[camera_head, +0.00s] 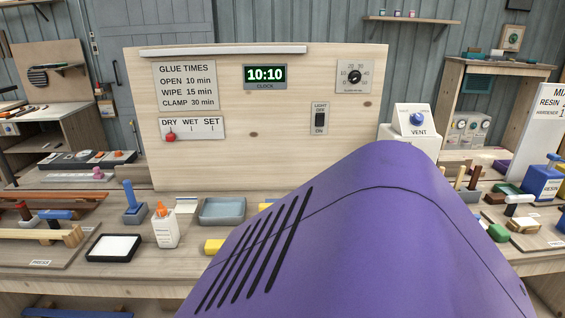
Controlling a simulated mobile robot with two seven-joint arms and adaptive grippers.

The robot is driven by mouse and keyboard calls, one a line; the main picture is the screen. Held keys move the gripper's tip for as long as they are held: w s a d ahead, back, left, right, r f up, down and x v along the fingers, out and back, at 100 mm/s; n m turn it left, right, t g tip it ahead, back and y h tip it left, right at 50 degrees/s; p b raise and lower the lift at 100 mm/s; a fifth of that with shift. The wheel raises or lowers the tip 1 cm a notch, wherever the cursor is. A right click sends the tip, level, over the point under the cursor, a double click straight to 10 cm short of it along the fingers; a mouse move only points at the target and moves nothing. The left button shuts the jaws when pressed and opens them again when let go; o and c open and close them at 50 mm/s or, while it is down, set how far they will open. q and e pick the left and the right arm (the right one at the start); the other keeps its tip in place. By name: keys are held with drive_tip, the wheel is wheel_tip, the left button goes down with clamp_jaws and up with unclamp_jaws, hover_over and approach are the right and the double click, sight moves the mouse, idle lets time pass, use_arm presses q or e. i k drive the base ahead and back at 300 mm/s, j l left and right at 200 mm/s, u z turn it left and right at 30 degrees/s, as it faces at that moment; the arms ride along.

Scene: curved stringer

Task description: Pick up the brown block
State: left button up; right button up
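A small reddish-brown block (494,198) lies on the right part of the workbench, and I cannot tell if it is the task's brown block. Another brown upright piece (24,211) stands at the far left of the bench. Neither of my grippers shows in the head view. A large purple curved surface with black slots fills the lower middle and right, very close to the camera, and hides much of the bench.
The workbench (75,277) carries a white bottle with an orange cap (164,225), a grey tray (222,210), a black-rimmed white pad (114,247) and a blue resin container (541,182). An upright wooden panel (254,133) stands behind. Bare bench shows at the front left.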

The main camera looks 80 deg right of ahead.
sight(499, 199)
drive_tip(key=z, duration=4.05)
